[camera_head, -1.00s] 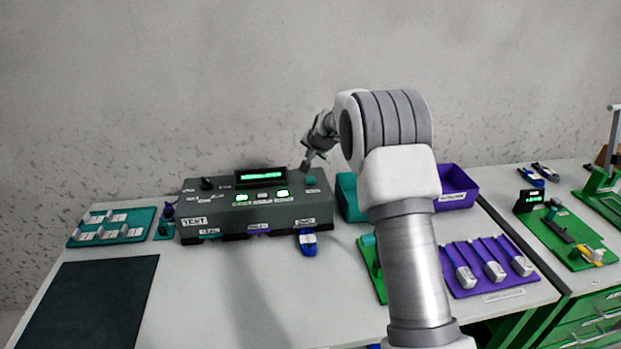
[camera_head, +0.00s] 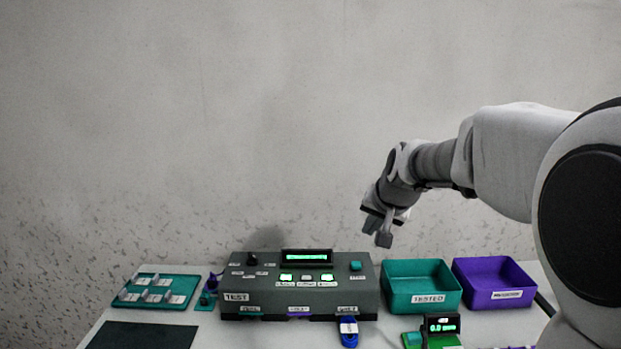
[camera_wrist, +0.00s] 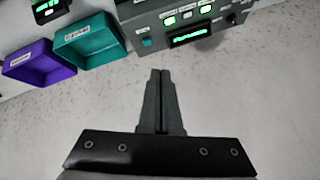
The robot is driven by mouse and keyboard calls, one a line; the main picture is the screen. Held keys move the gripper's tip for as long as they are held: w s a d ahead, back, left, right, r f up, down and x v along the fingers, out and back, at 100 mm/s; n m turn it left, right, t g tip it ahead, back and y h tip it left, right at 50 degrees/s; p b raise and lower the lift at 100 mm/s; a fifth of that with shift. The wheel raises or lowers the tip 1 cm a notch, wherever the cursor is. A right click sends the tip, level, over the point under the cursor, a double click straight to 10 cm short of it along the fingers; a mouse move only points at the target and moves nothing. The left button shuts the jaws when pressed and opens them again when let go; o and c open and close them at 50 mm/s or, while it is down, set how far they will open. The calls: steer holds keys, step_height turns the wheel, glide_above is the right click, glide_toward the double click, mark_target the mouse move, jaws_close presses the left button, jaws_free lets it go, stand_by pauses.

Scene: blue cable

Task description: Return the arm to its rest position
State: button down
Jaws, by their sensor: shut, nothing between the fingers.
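My gripper (camera_head: 384,238) hangs in the air above and behind the right end of the grey test box (camera_head: 240,285). Its fingers are together with nothing between them. In the wrist view my gripper (camera_wrist: 160,75) shows both fingers side by side, pointing at the pale surface beyond the box. My arm reaches in from the right of the head view. The test box has a lit green display (camera_head: 306,257) and lit green buttons. A blue cable connector (camera_head: 348,332) is at the box's front right.
A teal bin (camera_head: 421,299) labelled TESTED and a purple bin (camera_head: 499,295) stand right of the box. A teal tray (camera_head: 133,297) with several pale pieces lies at left. A dark mat (camera_head: 150,337) lies at front left. A small green device (camera_head: 441,325) stands at front right.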

steer(key=s+d+n+g+h+p, duration=0.1)
steer(key=s+n, duration=0.3)
steer(key=s, duration=2.7)
steer(key=shift+s+d+f+g+p, duration=0.15)
steer(key=shift+s+d+g+p, duration=0.15)
steer(key=shift+g+p, duration=0.2)
steer(key=shift+a, duration=0.1)
